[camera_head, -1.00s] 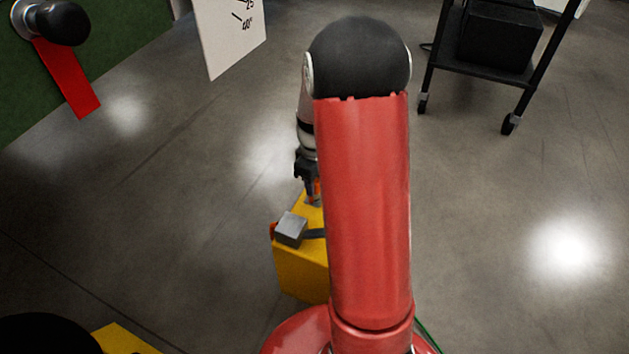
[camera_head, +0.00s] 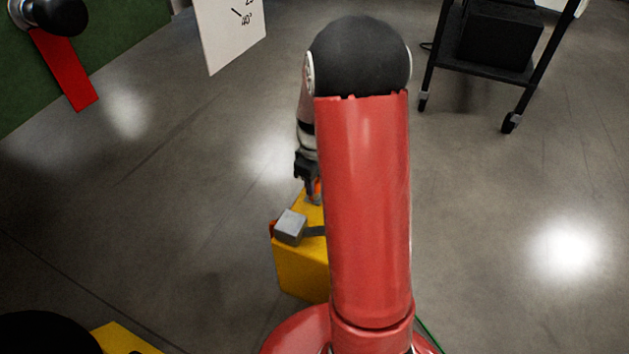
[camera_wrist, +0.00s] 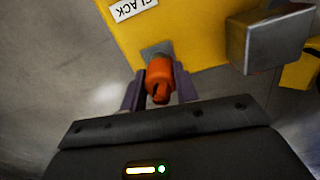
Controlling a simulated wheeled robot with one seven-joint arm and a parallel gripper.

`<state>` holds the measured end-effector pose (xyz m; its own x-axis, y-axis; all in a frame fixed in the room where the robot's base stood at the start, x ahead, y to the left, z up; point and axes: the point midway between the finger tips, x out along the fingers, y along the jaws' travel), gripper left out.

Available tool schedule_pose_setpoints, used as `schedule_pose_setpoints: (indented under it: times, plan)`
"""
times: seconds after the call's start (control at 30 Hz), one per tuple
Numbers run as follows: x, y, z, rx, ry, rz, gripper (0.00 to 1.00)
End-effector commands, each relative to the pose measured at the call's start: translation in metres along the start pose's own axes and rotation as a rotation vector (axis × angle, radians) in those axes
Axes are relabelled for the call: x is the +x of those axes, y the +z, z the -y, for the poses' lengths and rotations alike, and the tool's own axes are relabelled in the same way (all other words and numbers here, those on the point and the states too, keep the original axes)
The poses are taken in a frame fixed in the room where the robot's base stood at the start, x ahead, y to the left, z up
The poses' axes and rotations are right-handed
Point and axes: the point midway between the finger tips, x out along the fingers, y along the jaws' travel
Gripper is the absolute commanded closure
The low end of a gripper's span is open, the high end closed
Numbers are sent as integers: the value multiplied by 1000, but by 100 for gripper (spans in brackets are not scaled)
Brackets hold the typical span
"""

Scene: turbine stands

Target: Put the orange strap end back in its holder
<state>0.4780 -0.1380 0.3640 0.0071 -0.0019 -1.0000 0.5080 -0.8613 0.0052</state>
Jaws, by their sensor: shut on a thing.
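The orange strap end (camera_wrist: 159,78) is between the two fingers of my gripper (camera_wrist: 158,92) in the wrist view. My gripper is shut on it. The far end of the strap end meets a grey holder piece (camera_wrist: 156,50) on the yellow stand (camera_wrist: 195,30); I cannot tell how deep it sits. In the head view my gripper (camera_head: 313,188) is at the top of the yellow stand (camera_head: 300,270), with a bit of orange showing there. My red arm hides the stand's right side.
A grey block (camera_wrist: 268,38) sits on the stand beside the holder, also visible in the head view (camera_head: 290,227). A white label (camera_wrist: 132,8) is on the stand. A black wheeled cart (camera_head: 490,65) stands at the back right.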

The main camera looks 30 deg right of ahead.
Motion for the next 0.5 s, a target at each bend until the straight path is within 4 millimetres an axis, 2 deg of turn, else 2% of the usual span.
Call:
schedule_pose_setpoints:
  times: [0.03,0.33,0.37,0.5]
  plan:
    - [10,1,1,1,-5,5,100]
    - [12,2,2,1,-6,6,100]
    - [12,2,2,1,-6,6,66]
    - [10,2,2,1,-5,5,48]
